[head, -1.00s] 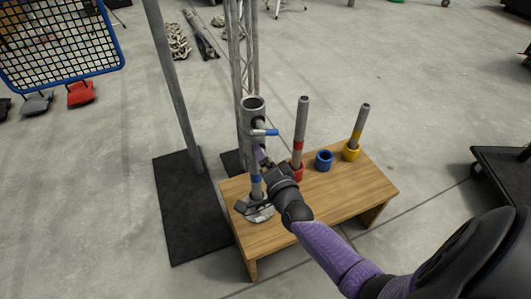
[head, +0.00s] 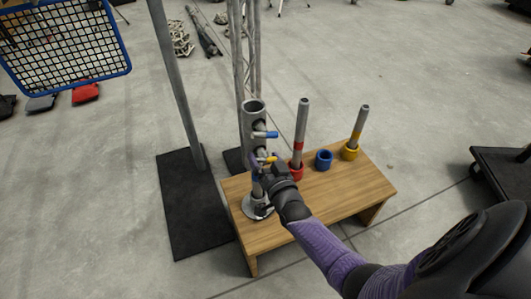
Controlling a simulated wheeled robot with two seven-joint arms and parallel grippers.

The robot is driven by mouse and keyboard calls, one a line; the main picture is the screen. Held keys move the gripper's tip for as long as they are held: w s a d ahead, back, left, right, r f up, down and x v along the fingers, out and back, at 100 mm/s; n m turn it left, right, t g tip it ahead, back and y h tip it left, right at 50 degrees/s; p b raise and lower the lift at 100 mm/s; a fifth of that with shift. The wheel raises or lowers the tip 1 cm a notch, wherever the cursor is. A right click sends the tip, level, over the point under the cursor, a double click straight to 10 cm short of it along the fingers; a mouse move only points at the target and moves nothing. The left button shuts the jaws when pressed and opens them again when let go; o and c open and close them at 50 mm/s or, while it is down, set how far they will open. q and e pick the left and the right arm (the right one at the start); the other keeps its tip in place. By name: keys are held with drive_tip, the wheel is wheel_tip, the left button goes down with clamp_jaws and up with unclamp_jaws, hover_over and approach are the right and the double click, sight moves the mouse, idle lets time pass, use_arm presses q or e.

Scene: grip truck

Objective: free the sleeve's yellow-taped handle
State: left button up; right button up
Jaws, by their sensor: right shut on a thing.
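The grey sleeve (head: 252,116) stands upright at the left end of a wooden bench. A blue-taped handle (head: 265,134) sticks out of its right side. The yellow-taped handle (head: 268,160) sits lower down, with its yellow end showing beside my right gripper (head: 258,166). My right gripper appears shut on the yellow-taped handle, and its fingers and wrist hide much of the handle. Below is the round grey base (head: 257,208), resting on the bench. My left gripper is not in view.
The wooden bench (head: 320,205) also carries a red-banded tube in a red cup (head: 295,172), an empty blue cup (head: 324,160) and a yellow-banded tube in a yellow cup (head: 350,151). A grey pole (head: 180,90) rises from a black mat (head: 190,220) at left.

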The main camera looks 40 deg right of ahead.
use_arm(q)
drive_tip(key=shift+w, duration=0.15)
use_arm(e)
drive_tip(key=shift+r, duration=0.1)
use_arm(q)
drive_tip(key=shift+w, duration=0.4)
use_arm(e)
drive_tip(key=o, duration=1)
drive_tip(key=shift+c, duration=0.2)
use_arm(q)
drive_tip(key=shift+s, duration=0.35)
use_arm(e)
drive_tip(key=shift+n, duration=0.3)
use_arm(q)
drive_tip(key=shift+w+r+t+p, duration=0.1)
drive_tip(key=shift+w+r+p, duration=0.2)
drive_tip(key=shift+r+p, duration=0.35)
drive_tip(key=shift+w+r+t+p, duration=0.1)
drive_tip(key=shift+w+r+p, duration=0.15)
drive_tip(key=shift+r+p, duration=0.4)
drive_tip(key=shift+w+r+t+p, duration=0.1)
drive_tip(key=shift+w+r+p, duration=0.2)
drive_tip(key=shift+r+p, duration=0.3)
use_arm(e)
drive_tip(key=v, duration=1)
